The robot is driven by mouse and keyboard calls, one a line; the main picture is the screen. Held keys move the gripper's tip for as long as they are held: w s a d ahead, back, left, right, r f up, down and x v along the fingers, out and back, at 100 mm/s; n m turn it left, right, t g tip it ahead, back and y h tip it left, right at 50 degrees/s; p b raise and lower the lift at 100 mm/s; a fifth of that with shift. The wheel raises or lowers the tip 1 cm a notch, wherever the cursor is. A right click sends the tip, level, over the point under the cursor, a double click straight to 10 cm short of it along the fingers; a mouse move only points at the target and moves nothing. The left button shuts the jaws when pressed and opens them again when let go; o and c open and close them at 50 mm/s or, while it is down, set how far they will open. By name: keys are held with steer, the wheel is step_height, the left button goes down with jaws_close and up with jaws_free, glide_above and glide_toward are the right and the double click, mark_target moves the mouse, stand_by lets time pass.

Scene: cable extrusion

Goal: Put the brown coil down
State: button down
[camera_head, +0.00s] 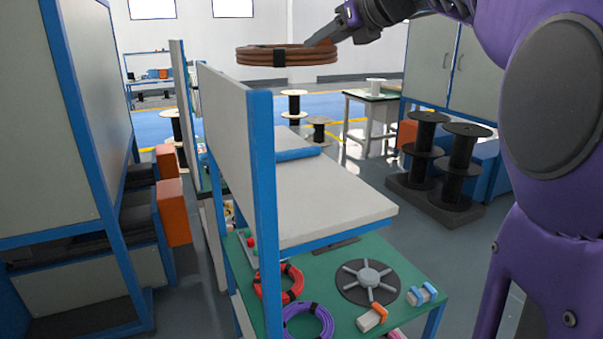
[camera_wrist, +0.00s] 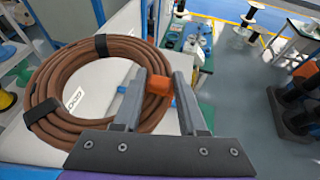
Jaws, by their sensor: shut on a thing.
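The brown coil (camera_head: 287,55) is a flat ring of brown cable with black straps. It is held up level in the air, above the height of the white shelf (camera_head: 330,195) in the head view. My gripper (camera_head: 325,40) is shut on the coil's right side. In the wrist view the coil (camera_wrist: 62,85) fills the left half, and my gripper (camera_wrist: 160,85) has its two grey fingers on either side of an orange piece at the coil's edge. A white label shows inside the ring.
The green worktop (camera_head: 340,265) below the shelf holds a red coil (camera_head: 278,284), a purple coil (camera_head: 307,321) and a dark round spoked reel (camera_head: 368,281). A blue-edged upright panel (camera_head: 262,200) stands at the left. Black spools (camera_head: 460,165) stand on the right.

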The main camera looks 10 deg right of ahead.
mark_target(321, 182)
step_height(321, 182, down, 26)
steer(key=b, duration=0.9)
steer(key=shift+c, duration=2.3)
jaws_free()
steer(key=shift+s, duration=0.1)
